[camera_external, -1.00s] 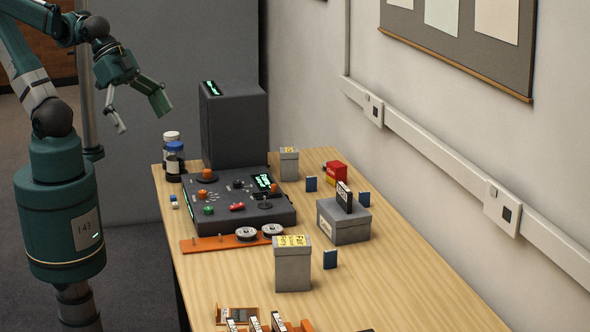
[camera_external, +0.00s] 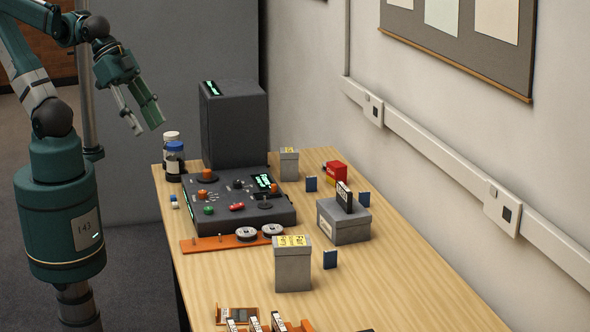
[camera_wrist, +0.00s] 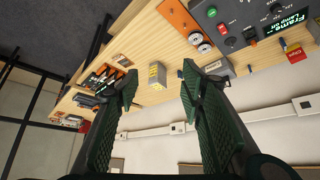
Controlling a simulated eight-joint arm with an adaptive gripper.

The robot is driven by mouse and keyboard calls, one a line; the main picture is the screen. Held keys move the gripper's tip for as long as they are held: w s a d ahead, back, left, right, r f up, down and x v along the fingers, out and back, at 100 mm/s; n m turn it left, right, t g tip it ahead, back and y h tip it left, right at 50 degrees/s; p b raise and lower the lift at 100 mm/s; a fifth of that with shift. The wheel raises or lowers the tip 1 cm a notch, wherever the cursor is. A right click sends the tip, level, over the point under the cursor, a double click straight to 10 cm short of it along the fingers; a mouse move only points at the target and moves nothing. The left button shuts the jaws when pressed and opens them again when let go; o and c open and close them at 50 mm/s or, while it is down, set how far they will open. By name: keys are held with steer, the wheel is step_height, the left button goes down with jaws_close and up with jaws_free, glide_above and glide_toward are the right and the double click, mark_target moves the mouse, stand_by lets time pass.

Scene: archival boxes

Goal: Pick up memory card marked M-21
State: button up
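No mark M-21 can be read in either view. Several dark cards with white labels (camera_external: 254,324) stand in an orange holder at the near edge of the table. They also show at the left in the wrist view (camera_wrist: 103,76). One more dark card with a white label (camera_external: 344,197) stands upright on a grey box (camera_external: 345,230). My gripper (camera_external: 148,130) is open and empty, in the air left of the table's far end and far from the cards. Its two fingers are apart in the wrist view (camera_wrist: 158,85).
A dark console (camera_external: 240,212) and a tall dark unit (camera_external: 235,125) stand at the far left of the table. Grey boxes with yellow labels (camera_external: 292,270), small blue pieces (camera_external: 330,259) and two jars (camera_external: 175,160) stand around. The table's near right is mostly clear.

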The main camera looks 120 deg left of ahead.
steer(key=shift+w+r, duration=0.1)
steer(key=shift+w, duration=0.05)
steer(key=w, duration=0.1)
steer(key=m+g, duration=0.7)
steer(key=m, duration=0.1)
glide_above(330, 251)
steer(key=f, duration=2.3)
steer(key=shift+s+d, duration=0.1)
steer(key=shift+s, duration=0.1)
steer(key=shift+w+f, duration=0.2)
steer(key=shift+f, duration=0.25)
